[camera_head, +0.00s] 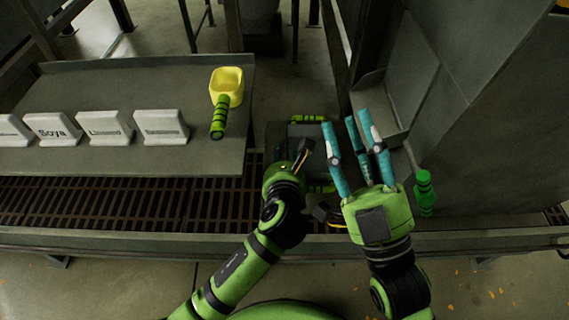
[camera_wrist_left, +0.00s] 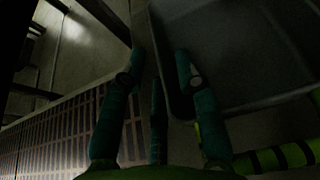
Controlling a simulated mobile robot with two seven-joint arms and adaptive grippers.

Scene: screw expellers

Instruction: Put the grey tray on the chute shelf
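The grey tray (camera_head: 303,131) sits low beyond my arms, between the sign table and the machine. It has green-and-black striped handles, one at its far side (camera_head: 307,118); its near part is mostly hidden by my left gripper. My left gripper (camera_head: 283,178) points down at the tray's near left; its fingers are hidden in the head view. In the left wrist view its teal fingers (camera_wrist_left: 158,85) are spread at the tray's edge (camera_wrist_left: 183,100), with a striped handle (camera_wrist_left: 270,160) at lower right. My right gripper (camera_head: 348,124) is open and empty. A grey angled ledge (camera_head: 385,105), perhaps the chute shelf, is behind it.
A grey table (camera_head: 90,88) at left holds several white name signs (camera_head: 106,128) and a yellow scoop (camera_head: 226,82) with a striped handle. A brown grating (camera_head: 120,200) runs below it. A large grey machine panel (camera_head: 480,110) and a green handle (camera_head: 424,190) stand at right.

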